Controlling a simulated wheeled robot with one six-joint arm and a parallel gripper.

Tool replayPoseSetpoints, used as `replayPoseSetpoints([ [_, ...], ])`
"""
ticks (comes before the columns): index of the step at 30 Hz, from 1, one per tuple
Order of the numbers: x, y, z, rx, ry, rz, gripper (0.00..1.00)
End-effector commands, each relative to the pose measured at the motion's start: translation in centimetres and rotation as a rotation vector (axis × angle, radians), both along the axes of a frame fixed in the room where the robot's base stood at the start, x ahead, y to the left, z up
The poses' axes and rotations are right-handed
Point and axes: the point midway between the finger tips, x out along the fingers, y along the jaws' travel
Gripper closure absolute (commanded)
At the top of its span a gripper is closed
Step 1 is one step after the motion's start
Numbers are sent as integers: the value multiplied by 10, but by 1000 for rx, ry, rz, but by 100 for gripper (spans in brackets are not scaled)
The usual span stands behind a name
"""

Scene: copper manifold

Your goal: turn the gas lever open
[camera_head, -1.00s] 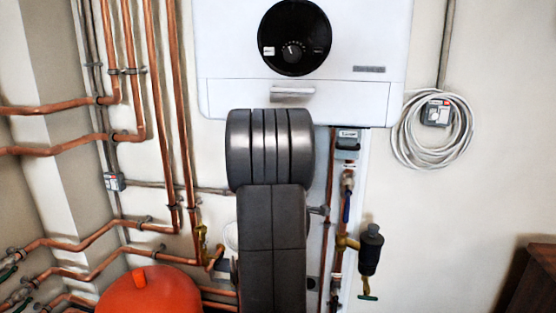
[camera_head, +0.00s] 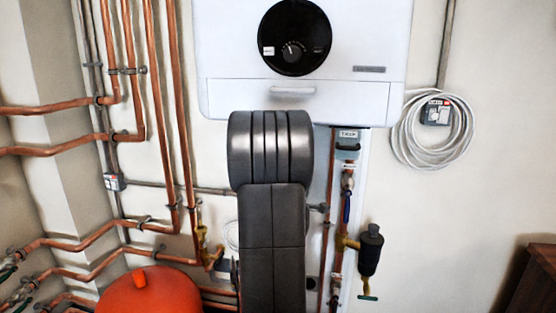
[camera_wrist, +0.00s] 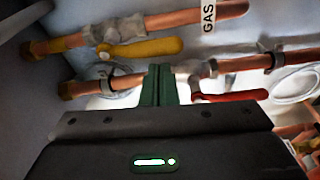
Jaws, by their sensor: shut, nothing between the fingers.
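In the wrist view the yellow gas lever (camera_wrist: 140,48) sits beside a copper pipe (camera_wrist: 190,17) with a white GAS label (camera_wrist: 208,15). The lever lies roughly along the pipe, at a slight angle to it. My gripper (camera_wrist: 159,70) is shut and empty, its green fingers close together. The fingertips show just below the lever's handle in the picture; I cannot tell whether they touch it. In the head view my own arm hides the gripper, and I cannot make out the gas lever there for certain.
A second copper pipe with a red lever (camera_wrist: 232,96) runs close to the right of my fingers. In the head view a white boiler (camera_head: 230,55) hangs above, a red tank (camera_head: 150,293) stands at lower left, and a dark filter (camera_head: 370,250) is at right.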

Motion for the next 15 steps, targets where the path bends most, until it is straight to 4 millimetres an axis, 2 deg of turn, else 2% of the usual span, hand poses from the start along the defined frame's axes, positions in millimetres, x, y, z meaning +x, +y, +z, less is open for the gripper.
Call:
replayPoseSetpoints([
  [15, -99, 2, -1, 0, 1, 1, 100],
])
